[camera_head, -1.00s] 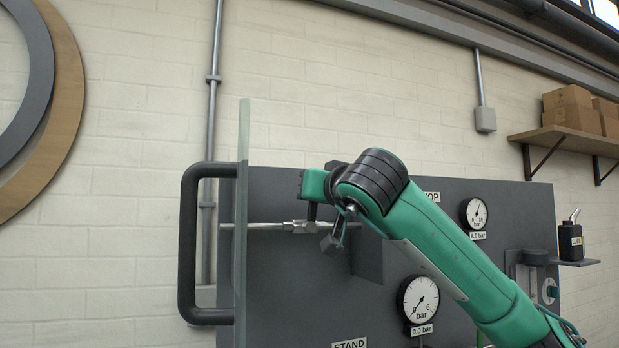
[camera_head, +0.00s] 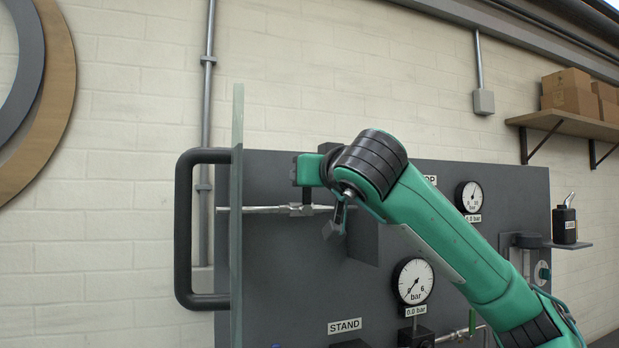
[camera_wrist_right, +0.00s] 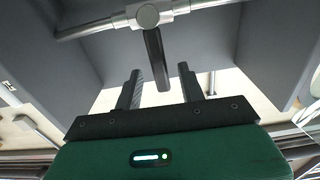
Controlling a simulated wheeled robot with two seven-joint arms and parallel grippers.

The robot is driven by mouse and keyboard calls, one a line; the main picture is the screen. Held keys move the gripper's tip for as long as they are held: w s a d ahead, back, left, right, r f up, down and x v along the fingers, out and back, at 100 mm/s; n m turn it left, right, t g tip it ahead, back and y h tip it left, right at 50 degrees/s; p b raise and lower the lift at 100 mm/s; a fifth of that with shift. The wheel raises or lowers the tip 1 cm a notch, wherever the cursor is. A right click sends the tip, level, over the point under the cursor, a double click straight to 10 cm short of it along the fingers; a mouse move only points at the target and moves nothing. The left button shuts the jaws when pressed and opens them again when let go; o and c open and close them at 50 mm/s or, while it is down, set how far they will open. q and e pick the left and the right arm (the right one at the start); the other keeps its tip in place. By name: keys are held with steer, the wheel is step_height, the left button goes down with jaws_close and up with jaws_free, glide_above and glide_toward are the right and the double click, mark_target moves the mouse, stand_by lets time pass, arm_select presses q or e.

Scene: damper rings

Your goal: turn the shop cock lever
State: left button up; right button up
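In the right wrist view, a black cock lever (camera_wrist_right: 157,60) hangs from a round metal valve body (camera_wrist_right: 148,15) on a pipe. My right gripper (camera_wrist_right: 161,76) is open, with one finger on each side of the lever's end. Gaps show on both sides, and I see no contact. In the head view, my right gripper (camera_head: 307,190) is small and dark, right at the pipe fitting (camera_head: 302,209). The lever cannot be made out there. My right forearm partly covers a label ending in "OP" (camera_head: 431,180). My left gripper is not in view.
The grey panel (camera_head: 270,290) carries a gauge marked 0.0 bar (camera_head: 413,281), a smaller gauge (camera_head: 469,196) and a STAND label (camera_head: 345,326). A thick black handle (camera_head: 184,230) and an upright glass-like plate (camera_head: 237,270) stand at its left edge.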

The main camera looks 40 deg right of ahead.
steer(key=shift+s+a, duration=0.1)
steer(key=shift+s, duration=0.2)
steer(key=shift+b+v, duration=0.3)
steer(key=shift+v, duration=2.7)
